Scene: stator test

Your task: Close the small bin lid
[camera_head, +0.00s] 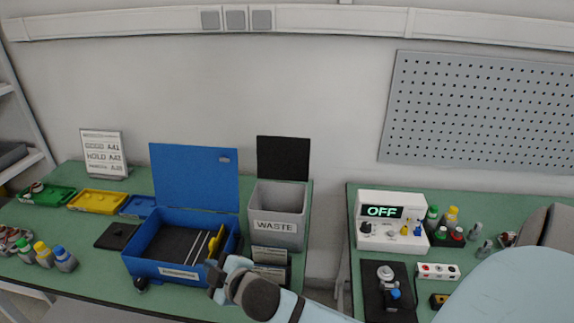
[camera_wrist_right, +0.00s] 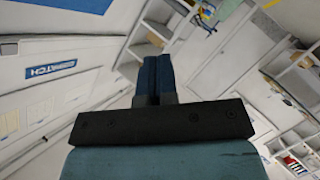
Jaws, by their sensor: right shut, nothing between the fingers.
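The small grey bin (camera_head: 277,208), labelled WASTE, stands at the back right of the left table. Its black lid (camera_head: 283,158) is open and stands upright at the bin's back edge. My right gripper (camera_head: 216,272) is at the front right corner of the blue box, in front of and to the left of the bin, apart from the lid. In the right wrist view its two blue fingers (camera_wrist_right: 158,78) are together with nothing between them. My left gripper is not in view.
A blue box (camera_head: 150,262) with a raised blue lid (camera_head: 195,176) stands left of the bin, holding rods and a yellow item. Dark labelled boxes (camera_head: 271,262) sit in front of the bin. A gap separates the right table, which carries a tester reading OFF (camera_head: 390,225).

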